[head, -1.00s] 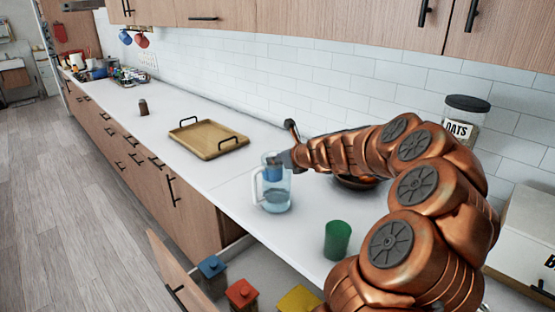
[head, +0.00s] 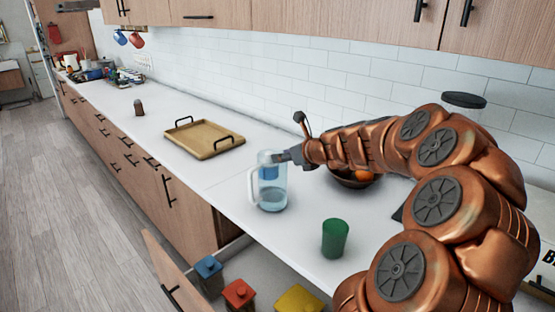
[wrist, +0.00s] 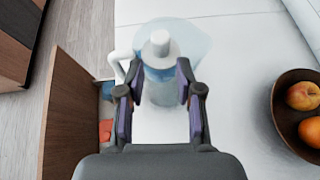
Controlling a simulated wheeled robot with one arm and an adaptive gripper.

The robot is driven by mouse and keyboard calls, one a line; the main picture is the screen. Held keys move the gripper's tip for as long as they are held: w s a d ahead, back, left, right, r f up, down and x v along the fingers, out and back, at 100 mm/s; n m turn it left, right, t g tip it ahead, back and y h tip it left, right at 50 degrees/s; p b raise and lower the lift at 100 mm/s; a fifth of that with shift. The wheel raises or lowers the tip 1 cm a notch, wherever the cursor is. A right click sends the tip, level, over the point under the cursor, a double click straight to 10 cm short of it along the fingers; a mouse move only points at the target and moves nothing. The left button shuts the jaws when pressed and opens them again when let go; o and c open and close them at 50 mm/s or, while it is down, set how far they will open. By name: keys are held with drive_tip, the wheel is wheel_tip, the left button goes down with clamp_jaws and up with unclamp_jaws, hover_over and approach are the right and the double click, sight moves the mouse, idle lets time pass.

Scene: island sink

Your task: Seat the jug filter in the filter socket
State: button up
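The clear jug (head: 272,196) stands upright on the counter, with its white handle on the left and bluish water low inside. The jug filter (head: 268,171), a blue body with a pale top, sits inside the jug's upper part. In the wrist view the filter's white knob (wrist: 160,44) rises above the jug's pale rim (wrist: 196,42). My gripper (head: 280,157) is at the jug's top right. In the wrist view my gripper (wrist: 158,72) is open, with one finger on each side of the filter. The socket is hidden, and I cannot tell how deep the filter sits.
A green cup (head: 335,238) stands in front of the jug. A bowl of fruit (wrist: 286,100) is to the right. A tan tray (head: 203,138) lies farther left. An open drawer (head: 162,264) below holds blue, red and yellow canisters.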

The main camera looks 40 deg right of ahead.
drive_tip(key=v, duration=0.6)
drive_tip(key=shift+b, duration=0.45)
drive_tip(key=s+a+f+n+g+y, duration=0.2)
drive_tip(key=a+n, duration=0.4)
drive_tip(key=a, duration=0.3)
drive_tip(key=s+a+f+n+g+y, duration=0.1)
drive_tip(key=s+a+f+n+g, duration=0.15)
drive_tip(key=a+n, duration=0.5)
drive_tip(key=s+a+f+n+g+y, duration=0.2)
drive_tip(key=a+n, duration=0.2)
drive_tip(key=a, duration=0.7)
drive_tip(key=s+a+f+n+g+h, duration=0.1)
drive_tip(key=s+f+n+g+h, duration=0.1)
drive_tip(key=s+n, duration=0.7)
drive_tip(key=s+a+f+n+g+h, duration=0.2)
drive_tip(key=s+f+n+g, duration=0.3)
drive_tip(key=s+n, duration=0.4)
drive_tip(key=s+h, duration=0.1)
drive_tip(key=s, duration=0.5)
drive_tip(key=shift+f, duration=0.4)
drive_tip(key=shift+a+g, duration=0.1)
drive_tip(key=shift+g, duration=0.15)
